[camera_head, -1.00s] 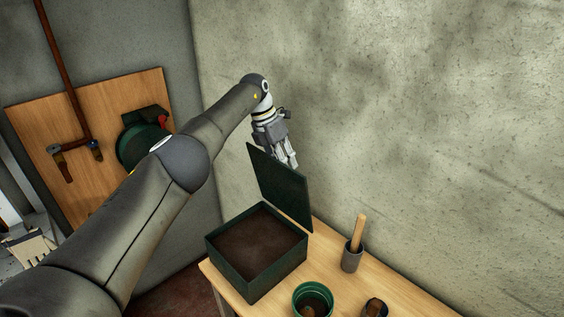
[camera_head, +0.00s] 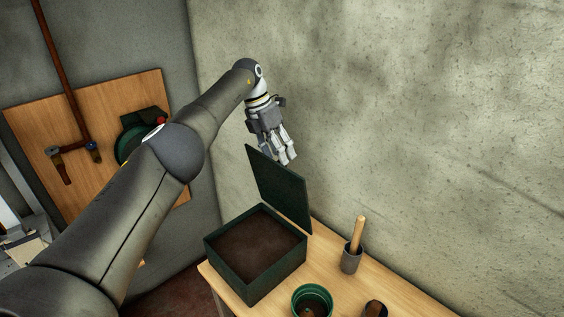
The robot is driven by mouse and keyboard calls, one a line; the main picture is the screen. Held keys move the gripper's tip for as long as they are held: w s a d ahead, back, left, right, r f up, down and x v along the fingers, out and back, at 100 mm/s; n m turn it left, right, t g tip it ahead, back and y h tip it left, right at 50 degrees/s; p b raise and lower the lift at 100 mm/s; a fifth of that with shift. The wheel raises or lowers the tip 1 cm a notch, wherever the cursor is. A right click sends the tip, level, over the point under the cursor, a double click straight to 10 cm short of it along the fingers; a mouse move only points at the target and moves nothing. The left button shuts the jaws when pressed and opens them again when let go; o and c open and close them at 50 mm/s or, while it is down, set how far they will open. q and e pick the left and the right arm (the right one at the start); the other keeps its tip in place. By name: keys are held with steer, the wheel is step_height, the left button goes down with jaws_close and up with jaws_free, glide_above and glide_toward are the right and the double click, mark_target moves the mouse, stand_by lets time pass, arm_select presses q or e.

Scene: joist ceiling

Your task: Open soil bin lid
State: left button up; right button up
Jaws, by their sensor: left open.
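The soil bin (camera_head: 256,277) is a dark green box on the wooden table, filled with dark brown soil (camera_head: 252,241). Its lid (camera_head: 278,188) stands upright along the far side, open and leaning slightly back. My left gripper (camera_head: 285,160) is behind and above the lid's upper edge, with its fingers pointing down. It is open and holds nothing that I can see. The lid may hide the very tips of its fingers. My right gripper does not show.
On the table (camera_head: 334,267), right of the bin, stand a grey cup with a wooden handle (camera_head: 353,250), a green pot (camera_head: 312,299) and a small brown item (camera_head: 374,309). The plaster wall (camera_head: 430,130) rises close behind. A wooden board (camera_head: 90,130) with pipes and a green reel hangs at left.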

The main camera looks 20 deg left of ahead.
arm_select(q)
steer(key=v, duration=0.3)
steer(key=shift+r, duration=0.15)
stand_by(0.5)
